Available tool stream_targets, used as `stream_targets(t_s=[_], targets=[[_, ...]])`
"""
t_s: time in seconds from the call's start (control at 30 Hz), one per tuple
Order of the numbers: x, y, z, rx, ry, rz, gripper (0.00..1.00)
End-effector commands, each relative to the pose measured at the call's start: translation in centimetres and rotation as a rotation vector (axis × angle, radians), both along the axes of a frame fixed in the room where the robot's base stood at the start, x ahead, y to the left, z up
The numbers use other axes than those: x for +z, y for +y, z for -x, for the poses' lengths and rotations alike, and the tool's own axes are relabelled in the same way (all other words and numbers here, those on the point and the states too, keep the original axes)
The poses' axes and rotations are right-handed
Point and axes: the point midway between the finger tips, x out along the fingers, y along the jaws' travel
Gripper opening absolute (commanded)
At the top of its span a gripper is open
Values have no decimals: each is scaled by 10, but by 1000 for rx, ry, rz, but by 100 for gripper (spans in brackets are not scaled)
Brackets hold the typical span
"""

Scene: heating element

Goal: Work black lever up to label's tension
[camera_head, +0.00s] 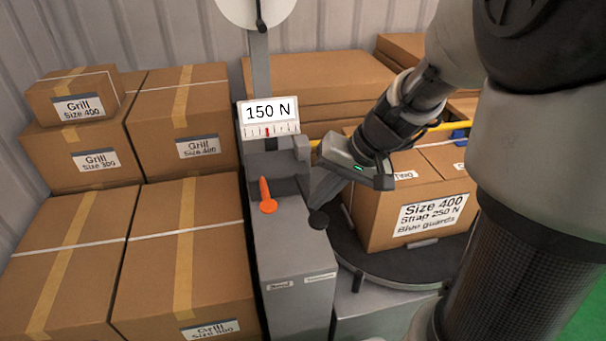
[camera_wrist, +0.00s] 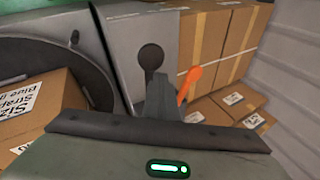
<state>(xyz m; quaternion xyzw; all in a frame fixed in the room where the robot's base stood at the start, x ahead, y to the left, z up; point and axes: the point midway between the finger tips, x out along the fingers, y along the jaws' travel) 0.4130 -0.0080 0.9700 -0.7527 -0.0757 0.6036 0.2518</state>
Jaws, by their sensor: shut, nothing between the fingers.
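The black lever's round knob (camera_head: 318,219) is at the right side of the grey machine column (camera_head: 295,250). In the wrist view the black knob (camera_wrist: 151,56) is just beyond my fingertips. My gripper (camera_head: 316,200) is shut and empty, close above the knob; whether it touches is unclear. Its fingers also show in the wrist view (camera_wrist: 162,82) and hide part of the lever. The gauge (camera_head: 269,117) reads 150 N, with a red pointer near the middle of its scale. The box label (camera_head: 430,214) reads Size 400, Strap 250 N, Blue guards.
The labelled box (camera_head: 385,222) sits on a dark round turntable (camera_head: 365,275). Stacked boxes (camera_head: 180,255) fill the left side.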

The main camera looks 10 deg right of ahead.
Motion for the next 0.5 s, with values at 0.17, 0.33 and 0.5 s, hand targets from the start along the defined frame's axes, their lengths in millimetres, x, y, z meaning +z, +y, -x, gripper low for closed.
stream_targets(t_s=[0.17,0.33,0.5], targets=[[-4,1,3,3,6,-1,0],[-6,1,4,4,7,-2,0],[-8,1,5,4,7,-3,0]])
